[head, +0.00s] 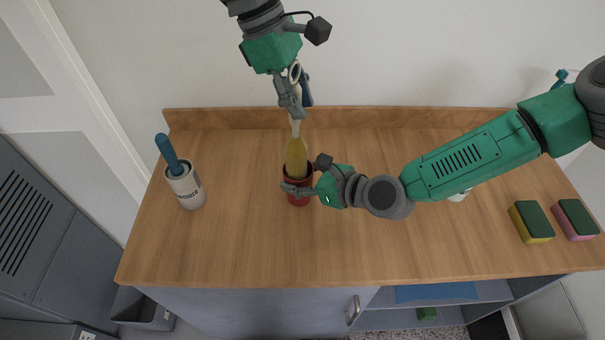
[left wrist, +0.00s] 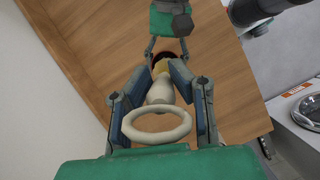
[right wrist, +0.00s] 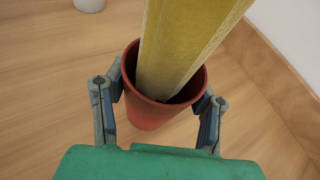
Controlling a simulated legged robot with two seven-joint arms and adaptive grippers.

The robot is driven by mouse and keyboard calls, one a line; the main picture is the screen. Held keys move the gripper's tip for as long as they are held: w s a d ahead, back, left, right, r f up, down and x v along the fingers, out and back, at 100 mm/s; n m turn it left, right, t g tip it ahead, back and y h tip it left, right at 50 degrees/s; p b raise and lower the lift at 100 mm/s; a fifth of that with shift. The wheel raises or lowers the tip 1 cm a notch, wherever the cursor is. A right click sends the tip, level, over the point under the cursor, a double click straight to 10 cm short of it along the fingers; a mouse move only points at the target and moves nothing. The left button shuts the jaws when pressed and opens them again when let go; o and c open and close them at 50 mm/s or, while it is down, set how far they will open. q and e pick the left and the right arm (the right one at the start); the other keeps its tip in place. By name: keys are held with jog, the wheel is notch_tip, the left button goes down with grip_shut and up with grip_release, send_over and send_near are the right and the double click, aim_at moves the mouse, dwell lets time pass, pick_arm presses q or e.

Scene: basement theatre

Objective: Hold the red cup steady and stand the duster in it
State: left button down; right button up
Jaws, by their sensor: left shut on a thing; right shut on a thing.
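The red cup (head: 300,198) stands upright on the wooden counter, and it fills the middle of the right wrist view (right wrist: 150,112). My right gripper (head: 296,184) is shut around the cup, one finger on each side. The duster's yellow head (head: 296,156) is down inside the cup's mouth, leaning slightly, as the right wrist view (right wrist: 185,50) shows; its lower end is hidden in the cup. My left gripper (head: 293,98) is above, shut on the duster's pale handle. The handle's ring end (left wrist: 157,125) shows between the fingers in the left wrist view.
A white container (head: 189,190) with a blue-handled tool stands at the counter's left. Two sponges, one yellow and green (head: 531,222), one pink and green (head: 574,220), lie at the right. A low wooden backboard (head: 215,119) runs along the wall. The counter's front middle is clear.

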pick_arm(q)
jog(key=c, duration=1.4)
grip_release()
pick_arm(e)
jog(key=shift+f, duration=0.1)
pick_arm(q)
jog(key=shift+o, duration=0.2)
jog(key=shift+d, duration=0.6)
pick_arm(e)
jog(key=shift+d, duration=0.55)
pick_arm(q)
jog(key=shift+r, duration=0.3)
pick_arm(e)
jog(key=shift+d, duration=0.15)
jog(key=shift+a, duration=0.6)
jog(key=shift+d, duration=0.5)
jog(key=o, duration=1.2)
jog(key=shift+a, duration=0.35)
jog(key=shift+s+d+r, duration=0.15)
jog(key=shift+d+r, duration=0.05)
jog(key=shift+d, duration=0.05)
pick_arm(q)
jog(key=v, duration=1.1)
jog(key=shift+w+a, duration=0.2)
jog(key=shift+a, duration=0.1)
pick_arm(e)
jog(key=v, duration=1.1)
jog(key=shift+s+d+f, duration=0.1)
jog(key=shift+d, duration=0.05)
